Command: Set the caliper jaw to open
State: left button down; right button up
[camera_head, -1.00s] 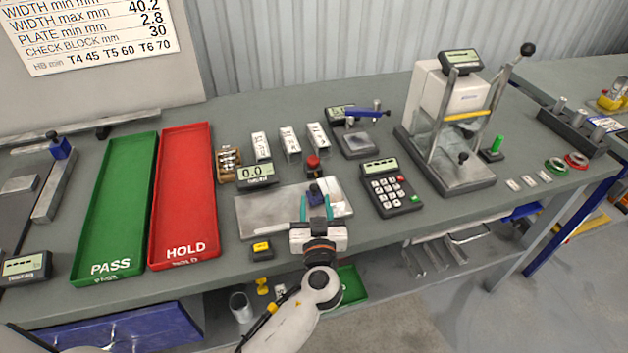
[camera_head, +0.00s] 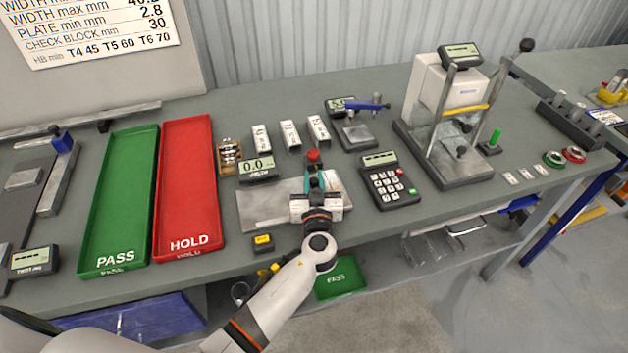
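The caliper is a flat grey metal plate (camera_head: 262,207) on the bench with a dark display (camera_head: 257,168) reading 0.0 behind it. A red-topped knob (camera_head: 313,155) stands at its back right. My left gripper (camera_head: 317,181) reaches over the right part of the plate from the front. Its teal fingers look apart, with a small dark-blue piece between or just beyond them. The gripper hides most of that piece and part of the plate, so contact cannot be told. My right gripper is not in view.
A calculator-like keypad (camera_head: 390,186) stands close to the right of the plate, and a small yellow-topped button box (camera_head: 263,243) in front. The red HOLD tray (camera_head: 188,200) and green PASS tray (camera_head: 120,205) lie left. Several white-labelled blocks (camera_head: 290,135) stand behind.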

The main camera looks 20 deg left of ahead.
pick_arm(q)
jog(key=s+a+b, duration=0.1)
jog(key=a, duration=0.1)
jog(key=s+a+b, duration=0.1)
jog(key=a, duration=0.1)
jog(key=s+a+b, duration=0.1)
jog(key=s+a, duration=0.1)
jog(key=shift+f, duration=0.1)
jog(key=shift+d, duration=0.1)
jog(key=c, duration=1.3)
grip_release()
jog(key=b+v, duration=0.4)
jog(key=v, duration=0.7)
jog(key=shift+d+f, duration=0.1)
jog(key=shift+s+d+b, duration=0.15)
jog(key=shift+s+b, duration=0.2)
jog(key=shift+s, duration=0.05)
